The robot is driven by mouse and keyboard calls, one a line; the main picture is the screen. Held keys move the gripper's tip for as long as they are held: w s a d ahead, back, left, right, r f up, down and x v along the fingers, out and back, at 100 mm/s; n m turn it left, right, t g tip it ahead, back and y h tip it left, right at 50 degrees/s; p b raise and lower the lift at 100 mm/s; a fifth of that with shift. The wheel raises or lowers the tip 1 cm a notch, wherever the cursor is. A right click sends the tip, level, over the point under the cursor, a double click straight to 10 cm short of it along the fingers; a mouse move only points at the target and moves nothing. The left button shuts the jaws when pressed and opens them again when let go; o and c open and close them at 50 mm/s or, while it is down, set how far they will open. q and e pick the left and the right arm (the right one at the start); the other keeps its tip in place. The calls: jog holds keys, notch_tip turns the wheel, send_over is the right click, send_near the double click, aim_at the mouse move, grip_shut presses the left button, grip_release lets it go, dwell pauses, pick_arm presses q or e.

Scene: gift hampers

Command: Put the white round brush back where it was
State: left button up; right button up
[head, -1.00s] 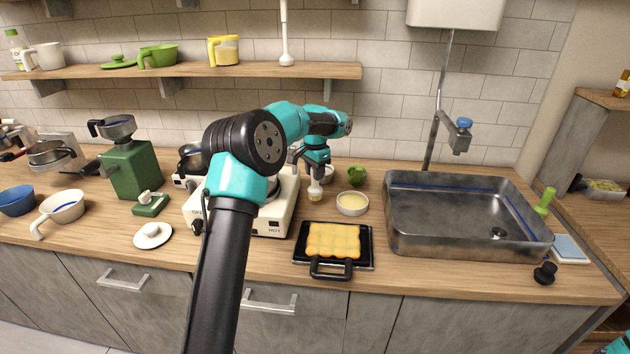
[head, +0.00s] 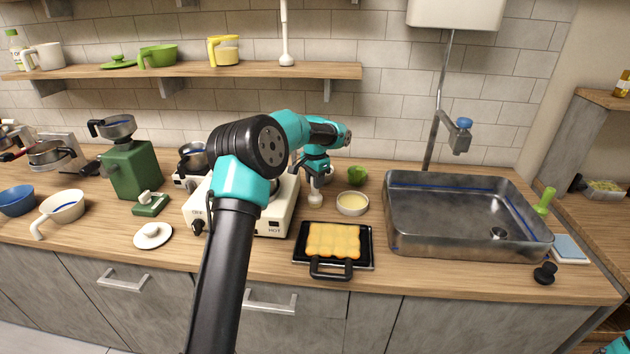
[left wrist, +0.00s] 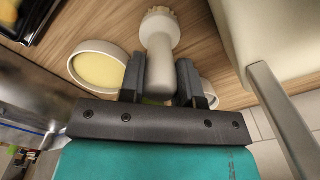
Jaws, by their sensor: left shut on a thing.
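The white round brush (head: 315,199) is upright with its bristle end down, at or just above the wooden counter behind the black tray. I cannot tell whether it touches the counter. My left gripper (head: 315,184) points down and is shut on the brush's handle. In the left wrist view the brush (left wrist: 160,50) sits between the two dark fingers of the left gripper (left wrist: 160,78), its pale bristles at the far end. My right gripper is out of view.
A white bowl of yellow content (head: 352,204) stands just right of the brush. The black tray of yellow pieces (head: 303,258) lies in front. A white stove (head: 270,228) is at left, a green pepper-like item (head: 357,175) behind right, and the metal sink (head: 440,243) farther right.

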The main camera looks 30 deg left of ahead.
pick_arm(q)
jog(key=shift+f, duration=0.2)
jog(key=o, duration=0.9)
jog(key=shift+r, duration=0.2)
notch_tip(320, 180, up, 12)
jog(key=shift+r, duration=0.1)
